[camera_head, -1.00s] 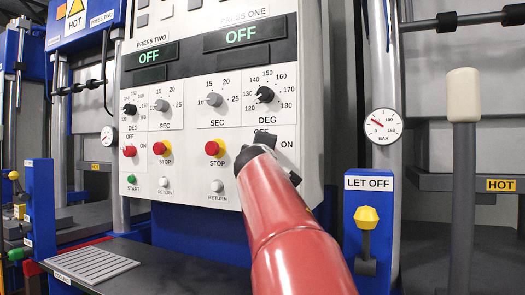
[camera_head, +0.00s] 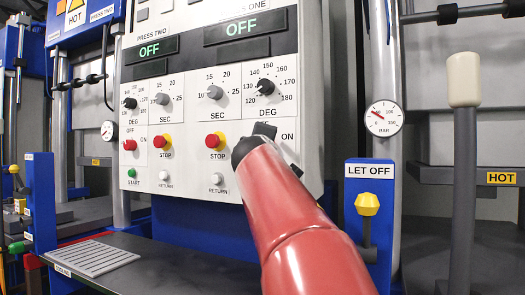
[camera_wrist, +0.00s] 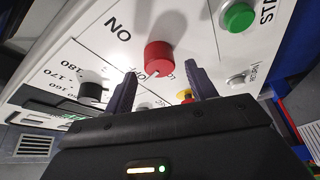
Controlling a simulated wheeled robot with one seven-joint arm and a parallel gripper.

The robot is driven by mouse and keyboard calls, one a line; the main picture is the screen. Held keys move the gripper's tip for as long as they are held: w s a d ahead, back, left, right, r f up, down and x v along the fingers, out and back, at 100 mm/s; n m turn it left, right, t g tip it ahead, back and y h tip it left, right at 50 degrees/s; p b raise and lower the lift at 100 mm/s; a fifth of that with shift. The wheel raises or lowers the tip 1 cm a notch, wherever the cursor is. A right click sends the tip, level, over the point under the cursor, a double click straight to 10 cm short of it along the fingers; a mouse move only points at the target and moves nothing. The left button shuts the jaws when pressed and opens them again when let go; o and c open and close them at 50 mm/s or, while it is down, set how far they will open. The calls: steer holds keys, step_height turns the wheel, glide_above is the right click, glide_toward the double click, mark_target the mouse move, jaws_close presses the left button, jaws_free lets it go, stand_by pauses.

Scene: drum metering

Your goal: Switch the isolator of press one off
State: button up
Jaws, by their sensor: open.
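In the wrist view, which is upside down, a red rotary knob (camera_wrist: 158,56) with a white mark sits on the white panel beside the word ON. My gripper (camera_wrist: 162,78) is open, one dark finger on each side of the knob's near side; contact cannot be told. A green button (camera_wrist: 238,17) is beside it. In the head view, my red arm covers this part of press one's panel (camera_head: 222,110). My gripper (camera_head: 265,131) shows only as a dark piece past the arm, and the isolator knob is hidden. The ON label (camera_head: 287,136) is visible.
Press one's display (camera_head: 244,28) reads OFF. A red stop button (camera_head: 214,141) and a dark temperature dial (camera_head: 265,87) are close to my arm. Press two's red isolator (camera_head: 130,145) is at left. A yellow let-off lever (camera_head: 367,204) stands to the right.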

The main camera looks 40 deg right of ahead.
steer(key=b+v, duration=0.1)
steer(key=v, duration=0.4)
steer(key=shift+s+a+b, duration=0.1)
steer(key=shift+s+b, duration=0.05)
steer(key=shift+b, duration=0.25)
